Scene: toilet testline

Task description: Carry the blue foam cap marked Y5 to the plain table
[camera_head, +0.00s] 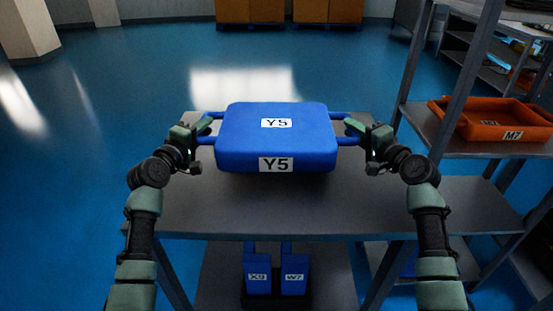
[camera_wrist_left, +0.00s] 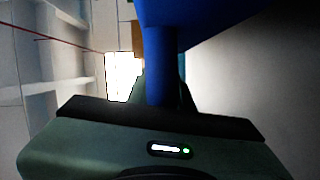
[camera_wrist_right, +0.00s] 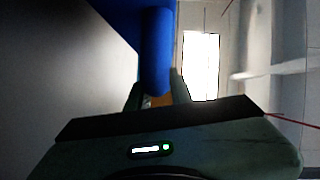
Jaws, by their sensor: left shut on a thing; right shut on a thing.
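The blue foam cap marked Y5 (camera_head: 277,137) is in the middle of the head view, level, over a plain grey table (camera_head: 290,210). I cannot tell whether it rests on the table or hangs just above it. It has a blue bar handle on each side. My left gripper (camera_head: 207,126) is shut on the left handle (camera_wrist_left: 160,65), which runs between its fingers in the left wrist view. My right gripper (camera_head: 349,128) is shut on the right handle (camera_wrist_right: 156,55). The cap's underside is hidden in the head view.
Blue blocks marked X9 (camera_head: 258,276) and W7 (camera_head: 294,276) stand on a lower shelf below the tabletop. At the right, a metal rack (camera_head: 462,143) holds an orange tray marked M7 (camera_head: 492,121). The tabletop in front of the cap is bare. Open blue floor (camera_head: 90,130) lies at the left.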

